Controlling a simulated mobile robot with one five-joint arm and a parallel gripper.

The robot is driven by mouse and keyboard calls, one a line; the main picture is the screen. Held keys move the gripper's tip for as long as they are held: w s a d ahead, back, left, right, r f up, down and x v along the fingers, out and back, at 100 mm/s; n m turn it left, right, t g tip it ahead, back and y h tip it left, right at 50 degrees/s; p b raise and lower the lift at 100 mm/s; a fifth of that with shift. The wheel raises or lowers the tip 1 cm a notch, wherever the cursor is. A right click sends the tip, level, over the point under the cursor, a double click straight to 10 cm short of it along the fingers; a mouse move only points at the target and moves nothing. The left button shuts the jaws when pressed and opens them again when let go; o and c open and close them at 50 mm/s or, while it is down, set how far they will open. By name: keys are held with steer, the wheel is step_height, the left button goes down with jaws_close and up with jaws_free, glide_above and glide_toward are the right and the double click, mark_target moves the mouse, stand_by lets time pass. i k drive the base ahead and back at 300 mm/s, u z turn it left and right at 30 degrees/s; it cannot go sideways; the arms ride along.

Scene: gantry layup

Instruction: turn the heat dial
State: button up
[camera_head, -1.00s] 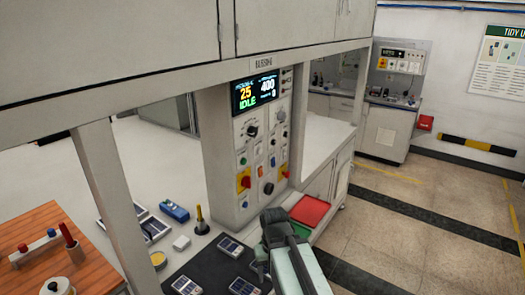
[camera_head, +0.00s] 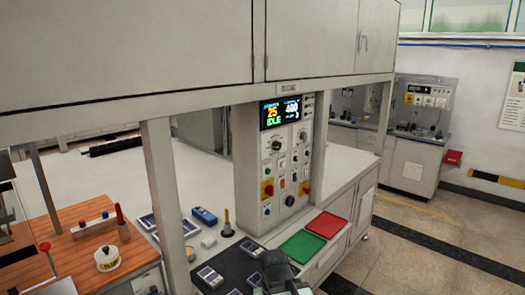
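A control panel (camera_head: 257,197) stands upright in the middle of the bench. Its screen (camera_head: 281,113) reads 25, IDLE and 400. Below the screen are a black knob (camera_head: 276,146) at left and a grey knob (camera_head: 302,136) at right. Their labels are too small to read, so I cannot tell which one is the heat dial. My gripper (camera_head: 277,267) is at the bottom edge of the view, below and in front of the panel, apart from the knobs. Its fingers are not clear, and I cannot tell whether it is open or shut.
Lower on the panel are several buttons and red switches (camera_head: 267,189). A post (camera_head: 165,180) stands left. Floor at right is clear.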

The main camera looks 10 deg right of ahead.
mark_target(277, 146)
steer(key=u, duration=2.85)
steer(key=k, duration=1.1)
steer(key=z, duration=1.6)
steer(key=i, duration=1.05)
steer(key=u, duration=0.05)
